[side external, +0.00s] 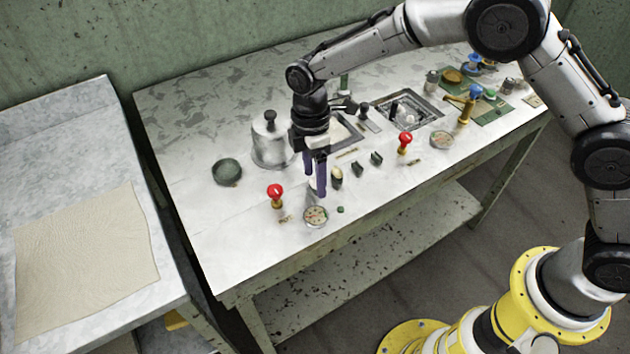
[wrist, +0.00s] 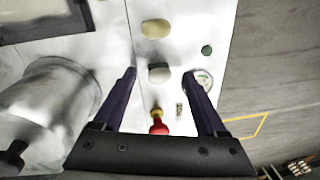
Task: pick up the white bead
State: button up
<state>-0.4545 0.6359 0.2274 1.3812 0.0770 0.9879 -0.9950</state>
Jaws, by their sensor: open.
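My gripper (side external: 315,184) is open and points down over the near left part of the worktable, with dark purple fingers. In the wrist view its two fingers (wrist: 160,74) are spread. A small pale, rounded piece with a dark edge (wrist: 159,71) lies on the tabletop between the fingertips as seen from the wrist, and neither finger appears to touch it. It looks like the white bead, though I cannot be sure. In the side view the fingers seem to hide it. A cream oval piece (wrist: 156,28) lies beyond it and also shows in the side view (side external: 337,180).
A red-knobbed pin (side external: 275,191) stands left of the fingers. A metal canister (side external: 269,143) and a dark green bowl (side external: 227,171) stand behind. The table's front left is clear.

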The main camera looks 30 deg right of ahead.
grip_shut()
jog(key=shift+r, duration=0.1)
dwell(0.7)
